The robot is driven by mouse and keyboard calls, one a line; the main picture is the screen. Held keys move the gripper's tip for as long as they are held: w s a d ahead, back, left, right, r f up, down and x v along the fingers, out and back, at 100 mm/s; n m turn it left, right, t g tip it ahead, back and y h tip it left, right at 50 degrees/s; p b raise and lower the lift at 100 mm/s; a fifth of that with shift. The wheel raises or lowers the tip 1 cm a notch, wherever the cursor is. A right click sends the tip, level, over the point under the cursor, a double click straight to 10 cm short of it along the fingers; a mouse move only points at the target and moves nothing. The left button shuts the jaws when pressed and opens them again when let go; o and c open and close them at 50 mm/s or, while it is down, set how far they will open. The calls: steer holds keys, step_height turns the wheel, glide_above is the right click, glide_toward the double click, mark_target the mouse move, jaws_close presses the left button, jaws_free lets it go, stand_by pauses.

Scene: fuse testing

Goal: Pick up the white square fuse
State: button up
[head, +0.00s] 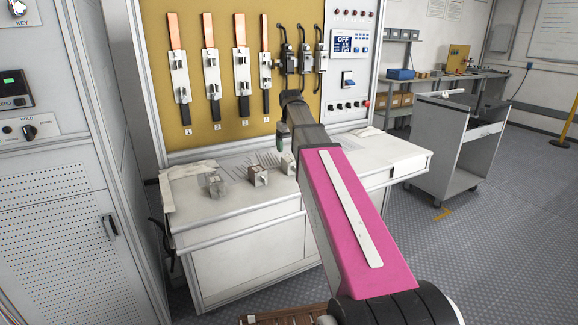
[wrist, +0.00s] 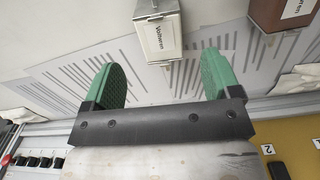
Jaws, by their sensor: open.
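The white square fuse (wrist: 160,40) is a boxy block with a pale, lettered label. My gripper (wrist: 163,62) is open and empty, with one finger toward each side of the fuse and no clear contact. In the head view my gripper (head: 281,142) hangs over the bench near a small pale block (head: 288,165), which seems to be this fuse; my arm partly hides it.
A brown fuse (wrist: 292,14) sits to the right in the wrist view. Other small blocks (head: 215,185) stand on the white bench (head: 205,222), with striped paper under the fuses. A yellow panel (head: 222,135) with switches rises behind the bench. A grey cart (head: 455,145) stands to the right.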

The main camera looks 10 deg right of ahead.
mark_target(290, 159)
steer(key=shift+f, duration=4.15)
steer(key=c, duration=1.4)
